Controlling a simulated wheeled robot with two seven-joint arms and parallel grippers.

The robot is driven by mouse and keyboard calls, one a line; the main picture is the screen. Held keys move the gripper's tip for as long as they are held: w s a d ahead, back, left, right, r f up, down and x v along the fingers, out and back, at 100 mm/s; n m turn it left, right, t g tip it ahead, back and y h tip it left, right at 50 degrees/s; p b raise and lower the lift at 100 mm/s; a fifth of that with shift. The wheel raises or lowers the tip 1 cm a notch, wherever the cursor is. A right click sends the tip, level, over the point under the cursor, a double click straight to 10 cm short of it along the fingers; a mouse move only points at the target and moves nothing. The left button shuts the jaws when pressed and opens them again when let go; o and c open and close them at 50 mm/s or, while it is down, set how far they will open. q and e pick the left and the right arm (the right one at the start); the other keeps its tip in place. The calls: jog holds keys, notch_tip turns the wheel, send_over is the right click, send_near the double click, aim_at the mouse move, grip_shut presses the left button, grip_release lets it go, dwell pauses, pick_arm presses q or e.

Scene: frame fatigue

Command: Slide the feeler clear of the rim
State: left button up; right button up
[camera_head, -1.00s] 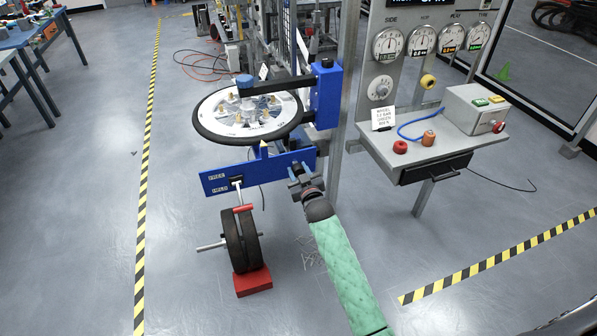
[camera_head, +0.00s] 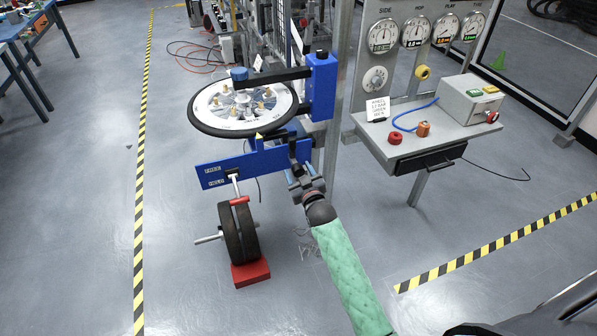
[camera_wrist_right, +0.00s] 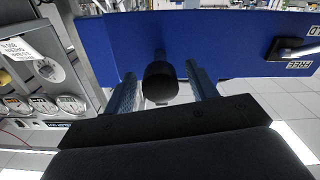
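My right gripper (camera_head: 298,165) is at the plate's right end. In the right wrist view its two fingers stand apart, one on each side of a black knob (camera_wrist_right: 160,86) on the blue plate (camera_wrist_right: 225,42). A gap seems to show beside the knob. My left gripper is out of view.
A lever (camera_head: 236,184) hangs from the plate near FREE and HELD labels. Below are black rollers (camera_head: 238,232) on a red block (camera_head: 250,273). A blue post (camera_head: 322,88) and a grey gauge console (camera_head: 420,139) stand to the right. Open floor lies left.

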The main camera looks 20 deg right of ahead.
jog(key=shift+s, duration=0.3)
jog(key=s+b, duration=0.2)
jog(key=s, duration=0.3)
jog(key=shift+s+d+f+b, duration=0.1)
jog(key=shift+s+b, duration=0.2)
jog(key=shift+s, duration=0.05)
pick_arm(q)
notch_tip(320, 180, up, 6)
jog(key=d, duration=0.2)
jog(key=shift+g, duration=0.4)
pick_arm(e)
jog(key=shift+s, duration=0.75)
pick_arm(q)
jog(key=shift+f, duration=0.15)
